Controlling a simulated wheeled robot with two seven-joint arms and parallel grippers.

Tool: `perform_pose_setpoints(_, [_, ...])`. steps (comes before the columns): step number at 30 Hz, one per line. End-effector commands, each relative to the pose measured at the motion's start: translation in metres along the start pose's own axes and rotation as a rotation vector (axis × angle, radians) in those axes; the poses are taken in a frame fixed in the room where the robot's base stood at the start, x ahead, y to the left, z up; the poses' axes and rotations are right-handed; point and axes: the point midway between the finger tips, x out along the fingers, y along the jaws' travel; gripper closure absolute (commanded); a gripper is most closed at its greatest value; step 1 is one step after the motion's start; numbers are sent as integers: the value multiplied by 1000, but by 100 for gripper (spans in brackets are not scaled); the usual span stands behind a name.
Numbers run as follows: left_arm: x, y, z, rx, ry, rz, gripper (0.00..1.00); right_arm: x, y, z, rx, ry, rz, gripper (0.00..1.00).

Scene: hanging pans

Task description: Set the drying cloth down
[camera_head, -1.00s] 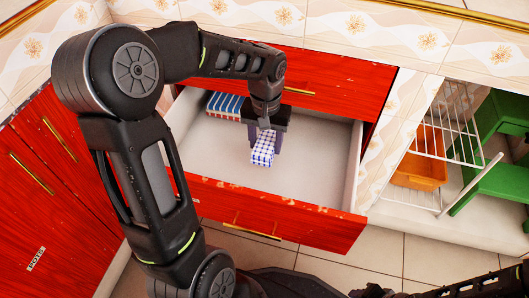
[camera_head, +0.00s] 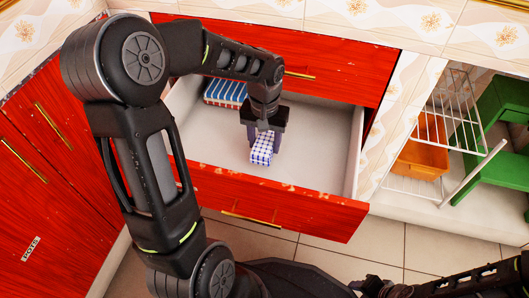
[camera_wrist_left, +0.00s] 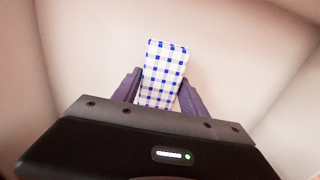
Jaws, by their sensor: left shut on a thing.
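The drying cloth (camera_head: 262,151), folded and white with blue checks, is in my left gripper (camera_head: 264,142), over the inside of the open red drawer. In the left wrist view the cloth (camera_wrist_left: 163,68) stands out between the two purple fingers of the left gripper (camera_wrist_left: 160,92), which are shut on it. I cannot tell whether the cloth touches the drawer floor (camera_head: 215,130). My right arm shows only in part at the lower right of the head view, and its fingertips cannot be made out.
A blue-and-white striped folded cloth (camera_head: 225,92) lies at the drawer's back left. The drawer front (camera_head: 270,205) bounds the near side. The rest of the drawer floor is clear. To the right are a white wire rack (camera_head: 430,140), an orange bin (camera_head: 422,158) and a green stand (camera_head: 490,165).

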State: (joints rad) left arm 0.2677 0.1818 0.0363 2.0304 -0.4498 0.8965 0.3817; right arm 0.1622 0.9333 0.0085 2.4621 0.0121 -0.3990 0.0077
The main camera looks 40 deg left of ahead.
Motion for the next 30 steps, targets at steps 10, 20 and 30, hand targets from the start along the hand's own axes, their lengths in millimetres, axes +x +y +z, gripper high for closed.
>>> perform_pose_setpoints(10, [49,0,0,0,-2,0,89,22,8,-2,2,2,-4,64])
perform_pose_setpoints(20, [50,0,0,0,-1,0,89,21,8,-2,2,2,-5,64])
perform_pose_setpoints(30, [52,0,0,0,-1,0,30,22,8,-2,3,2,-5,64])
